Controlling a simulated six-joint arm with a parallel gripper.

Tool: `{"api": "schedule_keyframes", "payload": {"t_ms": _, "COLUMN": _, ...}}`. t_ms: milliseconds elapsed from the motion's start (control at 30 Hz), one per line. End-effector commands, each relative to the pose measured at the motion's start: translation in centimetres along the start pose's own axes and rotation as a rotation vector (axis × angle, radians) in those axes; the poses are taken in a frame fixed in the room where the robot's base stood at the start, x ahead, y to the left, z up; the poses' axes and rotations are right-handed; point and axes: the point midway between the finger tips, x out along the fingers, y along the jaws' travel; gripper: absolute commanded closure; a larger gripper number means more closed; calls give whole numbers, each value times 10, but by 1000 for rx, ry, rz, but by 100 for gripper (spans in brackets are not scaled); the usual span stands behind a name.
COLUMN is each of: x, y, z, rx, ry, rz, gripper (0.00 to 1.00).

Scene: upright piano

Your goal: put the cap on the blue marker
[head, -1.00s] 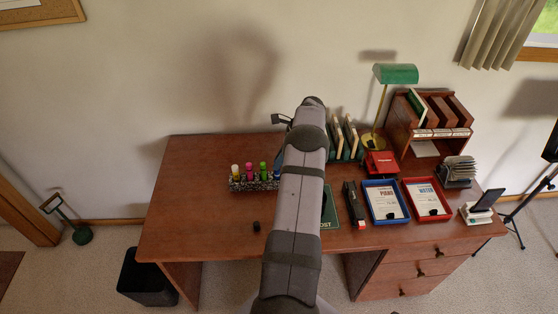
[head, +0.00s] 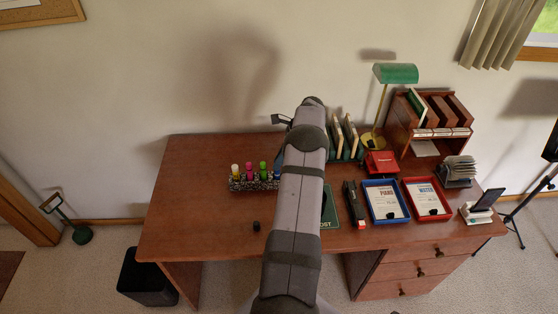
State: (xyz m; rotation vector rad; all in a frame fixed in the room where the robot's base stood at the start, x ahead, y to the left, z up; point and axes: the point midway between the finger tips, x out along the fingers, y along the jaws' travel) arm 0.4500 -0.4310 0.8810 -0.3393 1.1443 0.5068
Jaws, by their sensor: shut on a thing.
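A speckled dark marker holder (head: 240,186) stands on the left half of the desk. It holds several upright markers in a row. A blue one (head: 277,175) is at its right end, close beside my arm and partly hidden, so I cannot tell whether its tip is bare. A small black cap-like piece (head: 256,226) stands on the bare desk in front of the holder. My arm reaches up across the middle of the head view. My gripper is hidden behind my own arm, so I cannot see its fingers or anything between them.
The brown desk (head: 190,215) is clear at the left. Right of my arm are a black stapler-like object (head: 354,203), a blue tray (head: 375,213), a red tray (head: 445,212), a green lamp (head: 396,74) and a wooden sorter (head: 400,110). Books (head: 351,138) stand behind my arm.

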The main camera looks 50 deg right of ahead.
Motion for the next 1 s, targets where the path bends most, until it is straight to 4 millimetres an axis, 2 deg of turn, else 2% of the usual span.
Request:
{"api": "schedule_keyframes", "payload": {"t_ms": 933, "x": 2, "y": 0, "z": -1, "rx": 0, "ry": 0, "rz": 0, "gripper": 100}}
{"api": "schedule_keyframes", "payload": {"t_ms": 967, "x": 2, "y": 0, "z": -1, "rx": 0, "ry": 0, "rz": 0, "gripper": 78}}
{"api": "schedule_keyframes", "payload": {"t_ms": 1000, "x": 2, "y": 0, "z": -1, "rx": 0, "ry": 0, "rz": 0, "gripper": 68}}
